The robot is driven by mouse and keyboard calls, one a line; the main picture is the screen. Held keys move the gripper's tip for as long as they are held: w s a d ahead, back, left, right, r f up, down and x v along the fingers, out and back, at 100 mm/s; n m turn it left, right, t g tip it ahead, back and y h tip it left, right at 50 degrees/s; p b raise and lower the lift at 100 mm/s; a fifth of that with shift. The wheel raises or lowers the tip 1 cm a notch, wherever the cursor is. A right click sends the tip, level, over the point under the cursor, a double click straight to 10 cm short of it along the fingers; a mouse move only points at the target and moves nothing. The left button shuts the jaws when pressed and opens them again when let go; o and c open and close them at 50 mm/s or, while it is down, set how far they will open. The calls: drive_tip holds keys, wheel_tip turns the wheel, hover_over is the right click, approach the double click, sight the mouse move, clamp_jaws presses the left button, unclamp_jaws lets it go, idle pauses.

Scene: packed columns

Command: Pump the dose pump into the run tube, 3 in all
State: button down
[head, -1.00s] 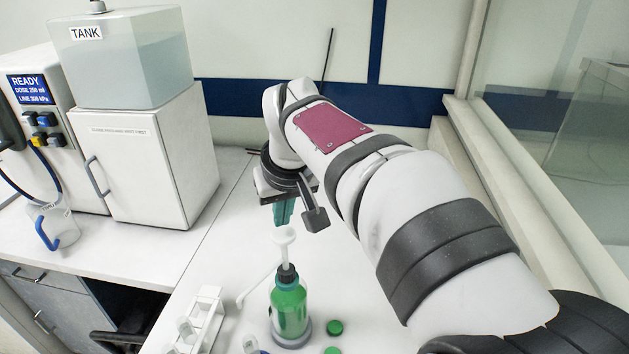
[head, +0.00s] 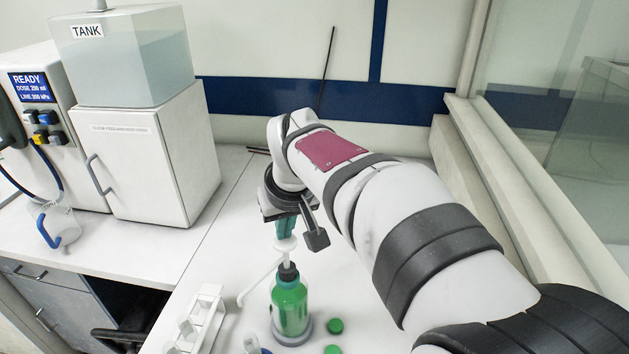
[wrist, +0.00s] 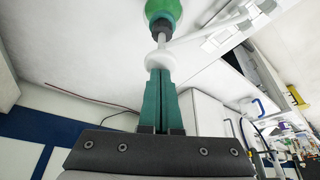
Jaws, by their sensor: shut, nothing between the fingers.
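The dose pump is a green bottle (head: 290,305) with a dark collar and a white pump head (head: 286,244) on a white stem. It stands upright on a grey round base. Its thin white spout (head: 262,281) slopes down to the left. My gripper (head: 287,236) has its teal fingers shut and empty, pointing down at the top of the pump head; they appear to touch it. In the wrist view the fingertips (wrist: 160,74) meet the white pump head (wrist: 161,60). A white rack (head: 207,318) stands left of the bottle; I cannot tell which tube is the run tube.
Two green caps (head: 335,326) lie right of the bottle. A blue-rimmed item (head: 252,345) is cut off at the bottom edge. A tank (head: 130,55) on a white cabinet (head: 150,160) and a blue-handled jug (head: 58,226) stand at the left. The bench behind the bottle is clear.

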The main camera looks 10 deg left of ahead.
drive_tip(key=shift+f, duration=0.25)
drive_tip(key=shift+r, duration=2)
drive_tip(key=shift+f, duration=0.1)
drive_tip(key=shift+f, duration=1.85)
drive_tip(key=shift+r, duration=1.95)
